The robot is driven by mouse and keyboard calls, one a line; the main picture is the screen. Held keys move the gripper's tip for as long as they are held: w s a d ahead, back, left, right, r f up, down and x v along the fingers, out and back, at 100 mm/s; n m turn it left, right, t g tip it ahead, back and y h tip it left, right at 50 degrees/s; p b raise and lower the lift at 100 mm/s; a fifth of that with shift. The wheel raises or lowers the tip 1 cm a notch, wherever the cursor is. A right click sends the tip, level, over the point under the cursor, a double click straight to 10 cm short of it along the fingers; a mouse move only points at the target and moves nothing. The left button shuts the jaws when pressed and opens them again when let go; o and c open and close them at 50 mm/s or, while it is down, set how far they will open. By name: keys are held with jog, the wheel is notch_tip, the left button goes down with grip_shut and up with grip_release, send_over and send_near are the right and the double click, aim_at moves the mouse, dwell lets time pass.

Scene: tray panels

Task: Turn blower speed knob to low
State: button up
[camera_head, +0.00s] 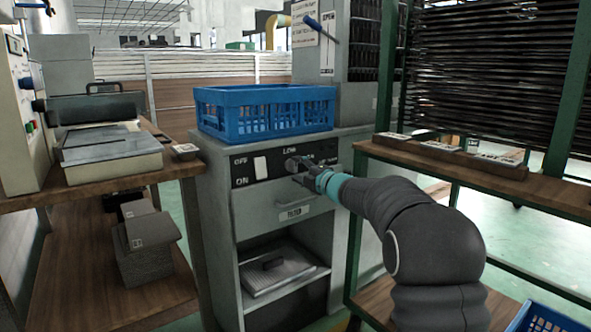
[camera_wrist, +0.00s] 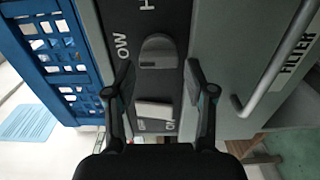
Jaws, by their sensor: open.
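The blower speed knob (camera_head: 291,164) is a grey knob on the dark control panel (camera_head: 240,178) of the grey cabinet, below the word LOW. In the wrist view the knob (camera_wrist: 158,50) lies just ahead of and between the fingertips. My gripper (camera_head: 308,174) is at the panel, just right of the knob, and hides part of the panel lettering. In the wrist view my gripper (camera_wrist: 162,75) is open, one finger on each side, with no clear contact on the knob. I cannot tell which mark the knob points to.
A white rocker switch (camera_head: 260,167) with OFF and ON marks sits left of the knob; it also shows in the wrist view (camera_wrist: 154,110). A blue crate (camera_head: 265,112) stands on the cabinet. A drawer handle (camera_head: 292,211) is below. A green-framed rack (camera_head: 356,215) stands close on the right.

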jog(key=v, duration=0.5)
jog(key=shift+s+d, duration=0.2)
jog(key=shift+s, duration=0.1)
